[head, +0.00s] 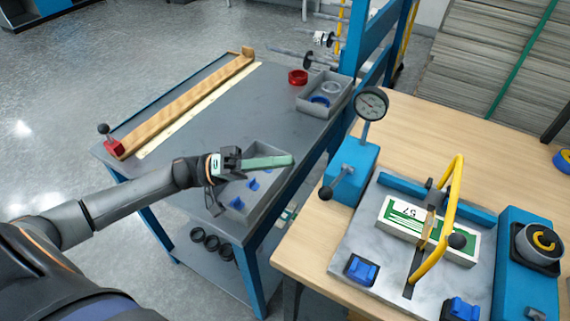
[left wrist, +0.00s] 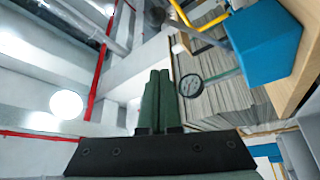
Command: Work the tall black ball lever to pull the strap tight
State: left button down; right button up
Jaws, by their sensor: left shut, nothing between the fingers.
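Several black ball levers show in the head view; I cannot tell for sure which one the task names. One black ball (head: 326,193) is on a short grey arm on the blue gauge box (head: 350,168). Another black ball (head: 457,241) is by the yellow curved handle (head: 446,225), over a green and white pack marked 57 (head: 400,214). A third black ball (head: 103,129) stands on a red block. No strap is clearly visible. My left gripper (head: 291,160) is shut and empty above a grey tray, left of the gauge box. Its green fingers (left wrist: 154,98) point forward. My right gripper is not in view.
The grey tray (head: 284,176) holds blue parts under my left gripper. A round gauge (head: 371,103) stands on the gauge box. A wooden beam (head: 190,105) lies along the dark table. A blue post (head: 365,40) rises between the tables. Blue clamps (head: 361,270) sit on the marble plate.

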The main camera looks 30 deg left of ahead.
aim_at(338, 179)
pick_arm(q)
jog(key=d+p, duration=0.1)
jog(key=d, duration=0.6)
jog(key=shift+s+d, duration=0.2)
jog(key=shift+d, duration=0.05)
jog(key=shift+s+f+p, duration=0.1)
jog(key=shift+s+f, duration=0.2)
jog(key=shift+f, duration=0.3)
jog(key=shift+s+f+p, duration=0.15)
jog(key=shift+s+f, duration=0.1)
jog(key=shift+f, duration=0.4)
jog(key=shift+s+f+p, duration=0.1)
jog(key=shift+s+f, duration=0.2)
jog(key=shift+f, duration=0.3)
